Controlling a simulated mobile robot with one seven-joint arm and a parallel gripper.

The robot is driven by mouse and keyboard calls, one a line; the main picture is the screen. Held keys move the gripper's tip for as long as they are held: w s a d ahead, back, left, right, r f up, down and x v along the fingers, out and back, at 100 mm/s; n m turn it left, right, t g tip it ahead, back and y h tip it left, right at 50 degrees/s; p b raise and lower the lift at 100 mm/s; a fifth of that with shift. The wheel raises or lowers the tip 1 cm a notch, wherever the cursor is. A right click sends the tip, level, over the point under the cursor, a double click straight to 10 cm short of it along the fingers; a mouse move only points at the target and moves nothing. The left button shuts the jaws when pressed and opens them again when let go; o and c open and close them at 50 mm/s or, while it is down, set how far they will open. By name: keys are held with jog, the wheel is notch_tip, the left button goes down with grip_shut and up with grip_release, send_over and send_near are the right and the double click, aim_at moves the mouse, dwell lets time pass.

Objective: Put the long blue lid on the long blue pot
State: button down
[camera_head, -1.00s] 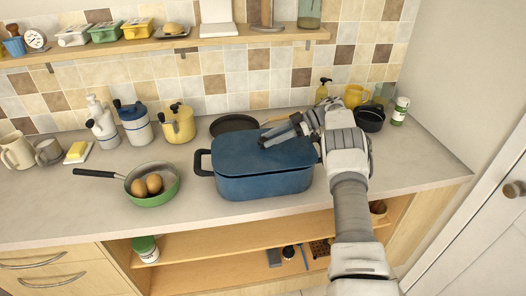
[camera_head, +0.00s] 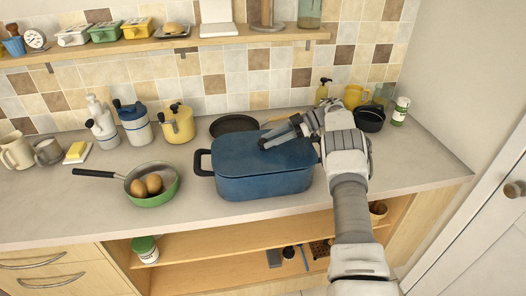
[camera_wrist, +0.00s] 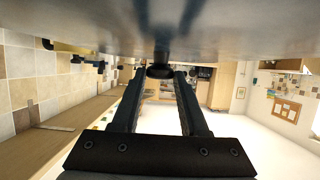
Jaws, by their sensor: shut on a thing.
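The long blue pot (camera_head: 265,186) stands on the counter with a dark handle at its left end. The long blue lid (camera_head: 236,150) lies over the pot's top and looks level and lined up with the rim. Any small gap between them cannot be told. My gripper (camera_head: 266,144) reaches in from the right, low over the lid's middle. In the wrist view my gripper (camera_wrist: 160,73) is shut on the lid's dark knob (camera_wrist: 160,71), and the underlit lid surface (camera_wrist: 80,20) fills the top of the picture.
A green pan (camera_head: 160,198) with eggs stands left of the pot. A dark round pan (camera_head: 234,124) lies behind it. A yellow canister (camera_head: 178,126) stands back left, and a small black pot (camera_head: 369,119) back right. Bare counter (camera_head: 95,205) lies at the front left.

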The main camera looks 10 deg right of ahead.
jog(key=shift+f, duration=0.3)
jog(key=shift+c, duration=1.8)
grip_release()
jog(key=shift+o, duration=0.2)
jog(key=shift+f, duration=0.1)
jog(key=shift+o, duration=1.4)
jog(key=shift+d+r, duration=0.1)
jog(key=shift+r, duration=0.1)
